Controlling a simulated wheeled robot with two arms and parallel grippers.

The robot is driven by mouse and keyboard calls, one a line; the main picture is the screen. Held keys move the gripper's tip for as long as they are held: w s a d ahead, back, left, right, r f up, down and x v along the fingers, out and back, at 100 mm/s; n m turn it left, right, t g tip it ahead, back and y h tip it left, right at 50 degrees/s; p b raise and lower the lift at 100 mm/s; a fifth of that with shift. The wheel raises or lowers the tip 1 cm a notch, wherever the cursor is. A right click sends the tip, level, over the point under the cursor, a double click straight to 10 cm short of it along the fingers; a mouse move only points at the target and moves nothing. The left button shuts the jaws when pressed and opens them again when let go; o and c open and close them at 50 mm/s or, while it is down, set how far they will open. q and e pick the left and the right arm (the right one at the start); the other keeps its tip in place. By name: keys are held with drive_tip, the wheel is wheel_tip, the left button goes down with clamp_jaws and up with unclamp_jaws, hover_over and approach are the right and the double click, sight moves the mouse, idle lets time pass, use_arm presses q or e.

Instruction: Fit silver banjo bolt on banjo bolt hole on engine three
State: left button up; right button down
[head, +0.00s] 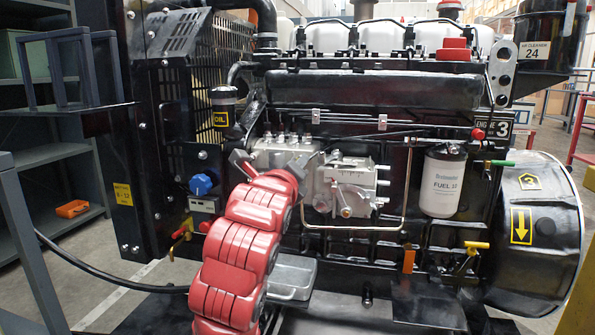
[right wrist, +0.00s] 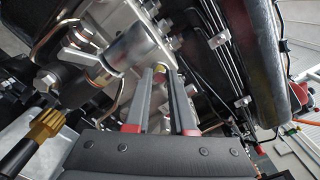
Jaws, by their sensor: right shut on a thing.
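Engine three (head: 330,90) fills the head view, with its "ENGINE 3" plate (head: 494,126) at the upper right. My right gripper (head: 246,164) is at the silver injection pump (head: 350,185), at its left end. In the right wrist view the fingers of my right gripper (right wrist: 160,72) point at the pale metal pump body and come close together at their tips. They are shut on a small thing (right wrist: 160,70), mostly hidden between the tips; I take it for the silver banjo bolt. The banjo bolt hole cannot be made out. My left gripper is not in view.
Thin metal pipes (head: 404,190) run beside the pump. A white fuel filter (head: 443,182) hangs to the right. A blue cap (head: 203,184) and an oil filler (head: 221,108) are left of my arm. A brass-coloured fitting (right wrist: 47,124) shows in the wrist view.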

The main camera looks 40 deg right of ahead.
drive_tip(key=c, duration=0.7)
unclamp_jaws()
drive_tip(key=shift+c, duration=0.3)
